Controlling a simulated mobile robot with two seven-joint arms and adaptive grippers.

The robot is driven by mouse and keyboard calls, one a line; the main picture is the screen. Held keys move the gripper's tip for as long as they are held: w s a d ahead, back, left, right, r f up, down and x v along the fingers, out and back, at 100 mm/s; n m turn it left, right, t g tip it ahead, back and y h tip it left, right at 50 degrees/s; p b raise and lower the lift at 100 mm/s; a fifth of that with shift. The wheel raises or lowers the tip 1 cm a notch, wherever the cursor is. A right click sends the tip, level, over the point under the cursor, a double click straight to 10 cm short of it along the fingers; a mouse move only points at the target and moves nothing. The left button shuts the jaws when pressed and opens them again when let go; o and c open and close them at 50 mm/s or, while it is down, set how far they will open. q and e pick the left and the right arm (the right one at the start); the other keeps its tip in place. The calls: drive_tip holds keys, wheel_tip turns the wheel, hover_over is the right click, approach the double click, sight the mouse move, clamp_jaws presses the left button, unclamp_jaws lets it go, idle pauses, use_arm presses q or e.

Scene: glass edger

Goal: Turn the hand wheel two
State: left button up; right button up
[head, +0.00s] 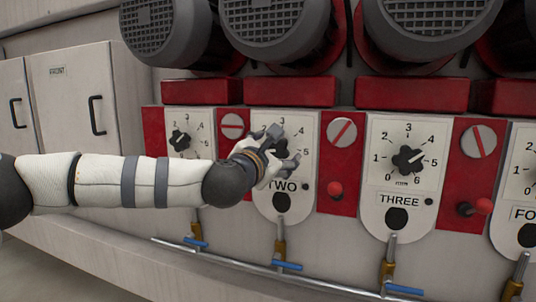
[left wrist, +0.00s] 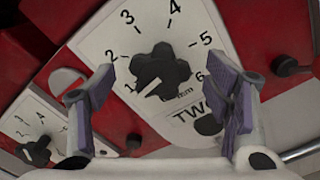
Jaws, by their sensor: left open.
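Hand wheel two is a black lobed knob (left wrist: 160,72) on a white dial plate (left wrist: 95,50) marked TWO, with numbers around it. In the left wrist view its white pointer line slants down and left, a little below the 1. In the head view my gripper partly hides this wheel. My left gripper (head: 281,150) is at dial TWO, reaching in from the left. In the left wrist view its two purple-padded fingers (left wrist: 166,80) are open, one on each side of the knob, with gaps showing. I cannot tell how far the fingertips are from the plate. My right gripper is not in view.
Dial THREE (head: 408,160) stands to the right, and another dial (head: 181,141) to the left, partly behind my arm. A red-knobbed lever (head: 335,189) sits right of dial TWO. Blue-handled valves (head: 287,266) run below; grey motors (head: 265,28) overhang above.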

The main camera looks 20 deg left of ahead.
use_arm(q)
drive_tip(key=s, duration=0.9)
drive_tip(key=shift+a, duration=0.2)
drive_tip(key=shift+w, duration=0.1)
